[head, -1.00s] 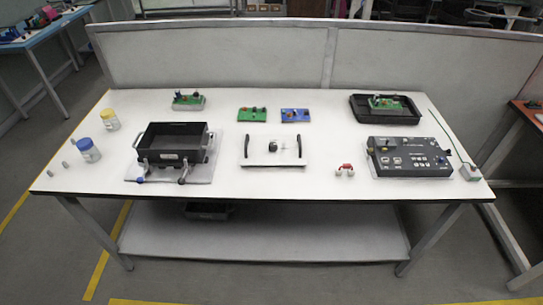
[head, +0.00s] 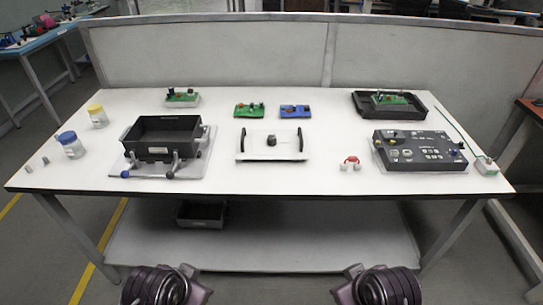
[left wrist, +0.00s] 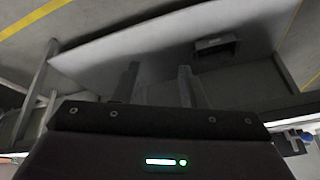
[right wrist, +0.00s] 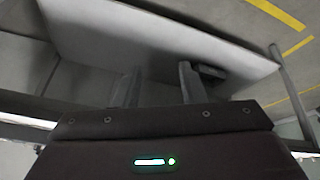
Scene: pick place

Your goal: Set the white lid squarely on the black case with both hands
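The black case (head: 165,153) is an open-topped box on a light base plate at the left of the table in the head view, with clamps at its front. The white lid (head: 258,154) lies flat on the table to the right of it, with a black knob in its middle and a black handle at each side. Only parts of my two arms show at the bottom edge of the head view, short of the table. My left gripper (left wrist: 158,84) and my right gripper (right wrist: 157,84) show in their wrist views, with fingers apart and nothing between them.
Jars with yellow (head: 97,115) and blue (head: 71,143) caps stand left of the case. Circuit boards (head: 295,111) lie behind the lid. A red-and-white part (head: 351,163) and a dark control panel (head: 420,151) are to the right. A lower shelf (head: 270,245) runs beneath the tabletop (head: 225,178).

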